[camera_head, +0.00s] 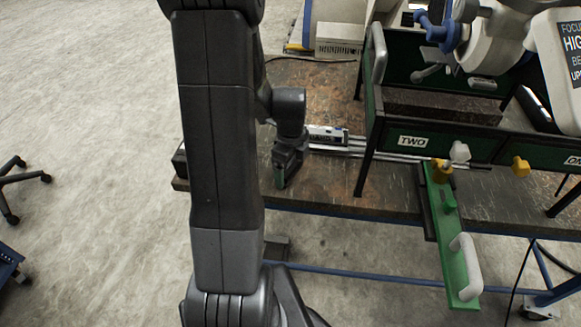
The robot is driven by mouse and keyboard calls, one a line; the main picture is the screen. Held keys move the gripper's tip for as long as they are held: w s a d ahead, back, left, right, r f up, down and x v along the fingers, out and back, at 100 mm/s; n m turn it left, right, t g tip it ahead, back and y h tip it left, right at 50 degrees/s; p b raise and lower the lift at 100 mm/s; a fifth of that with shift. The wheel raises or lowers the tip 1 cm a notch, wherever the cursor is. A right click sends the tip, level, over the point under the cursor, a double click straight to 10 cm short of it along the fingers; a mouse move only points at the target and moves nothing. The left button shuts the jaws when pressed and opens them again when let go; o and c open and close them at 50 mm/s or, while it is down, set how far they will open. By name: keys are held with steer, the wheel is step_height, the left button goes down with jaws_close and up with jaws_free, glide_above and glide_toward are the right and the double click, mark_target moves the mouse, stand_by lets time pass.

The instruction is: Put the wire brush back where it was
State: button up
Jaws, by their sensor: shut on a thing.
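My gripper (286,168) is over the left part of the worktable (325,180), close to its front edge, partly behind my own arm. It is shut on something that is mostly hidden. The bristles and the rest of the brush cannot be made out. I cannot tell whether it touches the tabletop.
A silver rail with a white block (327,134) lies just right of my gripper. A dark green stand (412,141) labelled TWO, with a leg, is farther right. A green bar with a white handle (464,262) juts past the table's front edge.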

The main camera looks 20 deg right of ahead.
steer(key=shift+f, duration=0.2)
steer(key=shift+f, duration=0.15)
steer(key=o, duration=0.7)
steer(key=shift+o, duration=0.2)
step_height(320, 180, up, 13)
steer(key=shift+f+p, duration=0.2)
steer(key=shift+p, duration=0.15)
